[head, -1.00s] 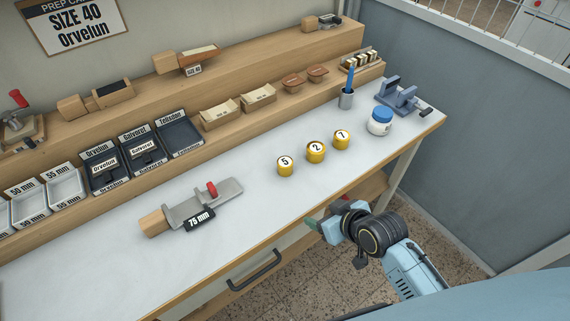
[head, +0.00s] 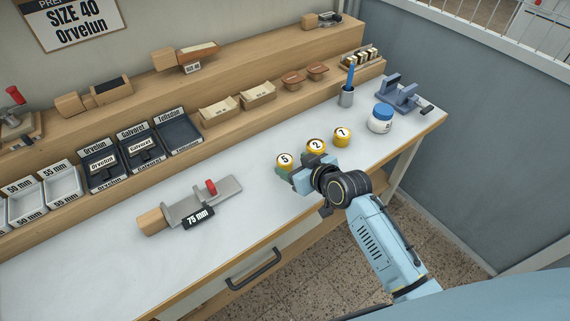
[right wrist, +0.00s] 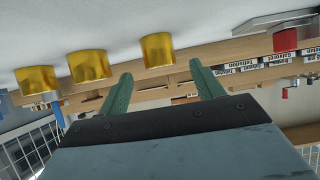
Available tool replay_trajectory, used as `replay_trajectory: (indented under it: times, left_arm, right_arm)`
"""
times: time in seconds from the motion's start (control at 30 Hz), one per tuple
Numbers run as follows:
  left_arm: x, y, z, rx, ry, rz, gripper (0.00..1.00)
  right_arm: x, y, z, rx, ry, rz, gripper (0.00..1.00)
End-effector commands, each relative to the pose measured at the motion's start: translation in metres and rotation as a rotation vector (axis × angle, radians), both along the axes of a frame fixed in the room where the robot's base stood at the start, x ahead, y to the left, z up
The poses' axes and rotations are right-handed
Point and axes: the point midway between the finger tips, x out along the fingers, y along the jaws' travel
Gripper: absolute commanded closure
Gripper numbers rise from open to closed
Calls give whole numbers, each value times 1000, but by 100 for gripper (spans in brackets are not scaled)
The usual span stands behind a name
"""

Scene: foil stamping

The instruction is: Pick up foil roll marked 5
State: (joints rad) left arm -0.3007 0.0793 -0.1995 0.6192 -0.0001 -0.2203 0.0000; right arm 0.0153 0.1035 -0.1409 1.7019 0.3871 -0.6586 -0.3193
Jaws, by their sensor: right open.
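The foil roll marked 5 (head: 285,160) stands upright on the white worktop, a gold-yellow cylinder with a white numbered top. It is leftmost of three such rolls. My right gripper (head: 291,178) is just in front of it, low over the worktop, with its green fingers open and empty. In the right wrist view, which looks upside down, roll 5 (right wrist: 157,48) appears between the open fingers (right wrist: 162,85), a little beyond their tips. The gripper partly hides the lower part of roll 5 in the head view. My left gripper is not in view.
The roll marked 2 (head: 316,146) stands close right of roll 5, and another roll (head: 342,135) stands beyond it. A metal tool labelled 75 mm (head: 200,205) lies to the left. A blue-lidded jar (head: 380,118) stands at right. The worktop between tool and rolls is clear.

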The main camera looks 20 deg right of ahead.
Motion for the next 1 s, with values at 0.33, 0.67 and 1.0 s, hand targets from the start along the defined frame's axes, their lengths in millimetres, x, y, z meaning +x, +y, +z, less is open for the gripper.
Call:
replay_trajectory:
  times: [0.33, 0.67, 1.0]
  left_arm:
    - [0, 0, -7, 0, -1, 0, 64]
    - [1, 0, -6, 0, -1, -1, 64]
    - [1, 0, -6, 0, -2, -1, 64]
  right_arm:
    - [30, 11, -16, 0, -1, -2, 34]
    - [30, 11, -16, 0, 0, -2, 48]
    - [29, 11, -16, -1, 0, -2, 83]
